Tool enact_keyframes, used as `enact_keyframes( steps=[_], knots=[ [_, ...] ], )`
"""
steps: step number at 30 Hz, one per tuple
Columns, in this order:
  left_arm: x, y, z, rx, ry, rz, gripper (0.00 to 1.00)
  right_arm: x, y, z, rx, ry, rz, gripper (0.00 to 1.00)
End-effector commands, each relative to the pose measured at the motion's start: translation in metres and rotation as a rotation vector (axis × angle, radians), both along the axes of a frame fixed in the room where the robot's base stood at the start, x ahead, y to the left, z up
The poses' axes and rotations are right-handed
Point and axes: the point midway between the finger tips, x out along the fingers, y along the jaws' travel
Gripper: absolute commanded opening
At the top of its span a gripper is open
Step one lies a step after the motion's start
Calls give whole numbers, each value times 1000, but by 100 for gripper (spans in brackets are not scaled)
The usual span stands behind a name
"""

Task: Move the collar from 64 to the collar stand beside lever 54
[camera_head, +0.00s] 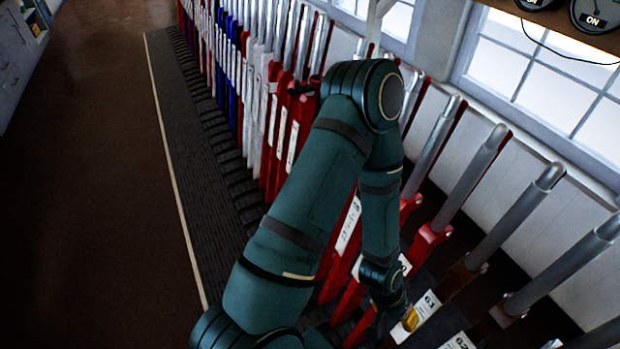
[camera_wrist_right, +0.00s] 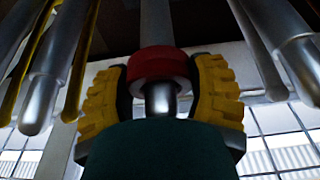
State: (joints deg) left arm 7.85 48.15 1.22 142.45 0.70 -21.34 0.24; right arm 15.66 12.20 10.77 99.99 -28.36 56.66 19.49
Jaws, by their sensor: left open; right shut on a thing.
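In the right wrist view a red collar (camera_wrist_right: 165,62) sits around a silver lever handle (camera_wrist_right: 158,20), whose rounded end shows just below it. My right gripper (camera_wrist_right: 162,85) is shut on the collar, with a yellow pad on each side. My right gripper is not seen in the head view. My left gripper (camera_head: 392,320) is open, low among the levers beside the plate marked 61 (camera_head: 428,303). It is small, dark and partly hidden there. I cannot pick out lever 54, lever 64 or the collar stand.
A long row of red, white and blue levers (camera_head: 270,110) runs away along the window wall. More silver handles (camera_head: 468,180) stand close on the right, and other handles (camera_wrist_right: 45,95) flank my right gripper. The brown floor (camera_head: 90,190) at left is clear.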

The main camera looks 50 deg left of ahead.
Motion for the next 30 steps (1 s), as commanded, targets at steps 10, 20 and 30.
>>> enact_keyframes(
  steps=[10,20,30],
  knots=[
    [0,0,12,-2,0,0,47,2,0,13,0,-2,0,28],
    [-1,1,35,-6,0,-1,47,6,-2,36,0,-1,-1,28],
    [-2,3,59,-10,-2,0,47,11,-2,61,0,-1,0,28]
  ],
)
